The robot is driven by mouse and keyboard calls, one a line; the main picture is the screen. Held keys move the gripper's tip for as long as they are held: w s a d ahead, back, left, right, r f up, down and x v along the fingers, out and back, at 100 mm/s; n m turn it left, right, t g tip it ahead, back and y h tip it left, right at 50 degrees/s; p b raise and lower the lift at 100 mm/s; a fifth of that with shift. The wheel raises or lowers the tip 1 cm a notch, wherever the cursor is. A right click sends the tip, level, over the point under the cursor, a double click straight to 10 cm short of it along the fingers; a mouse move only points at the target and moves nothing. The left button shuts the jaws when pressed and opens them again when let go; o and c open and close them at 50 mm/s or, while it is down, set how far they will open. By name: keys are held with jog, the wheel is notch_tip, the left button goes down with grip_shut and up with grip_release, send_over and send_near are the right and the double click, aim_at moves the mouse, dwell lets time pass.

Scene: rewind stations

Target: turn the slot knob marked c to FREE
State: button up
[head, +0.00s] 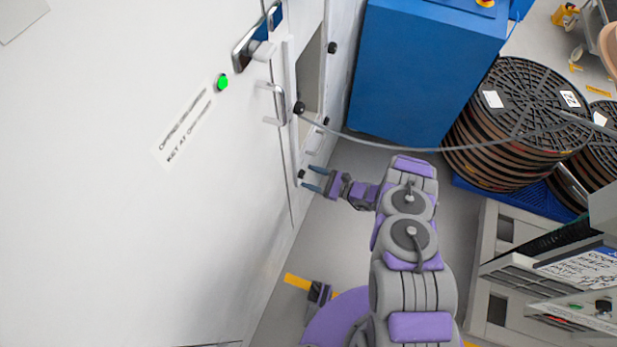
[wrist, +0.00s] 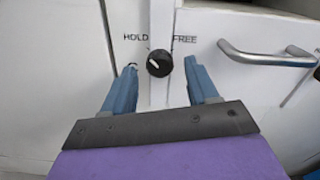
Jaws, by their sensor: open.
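A round black knob (wrist: 159,63) shows in the wrist view on a white panel, with HOLD printed to its left and FREE to its right. Its white pointer line slants up and left, toward HOLD. No letter c is readable. My gripper (wrist: 160,67) is open, its blue fingertips on the left and right of the knob with gaps on both sides. I cannot tell whether the tips reach as deep as the knob. In the head view my gripper (head: 308,178) is at the white cabinet's edge, by a small dark knob (head: 301,174).
A metal bar handle (wrist: 265,55) is right of the knob. A blue cabinet (head: 420,70), stacked reels (head: 515,105) and a grey cable (head: 400,149) are beyond my arm.

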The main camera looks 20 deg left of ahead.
jog(key=shift+a, duration=0.8)
jog(key=c, duration=1)
jog(key=shift+c, duration=0.2)
jog(key=shift+w+m, duration=0.1)
jog(key=shift+m, duration=0.2)
jog(key=shift+w+d+m, duration=0.1)
jog(key=shift+w+m, duration=0.05)
jog(key=shift+m, duration=4.15)
jog(key=shift+w+d+m, duration=0.1)
jog(key=shift+w+m, duration=0.05)
jog(key=shift+m, duration=4.15)
jog(key=shift+f, duration=0.1)
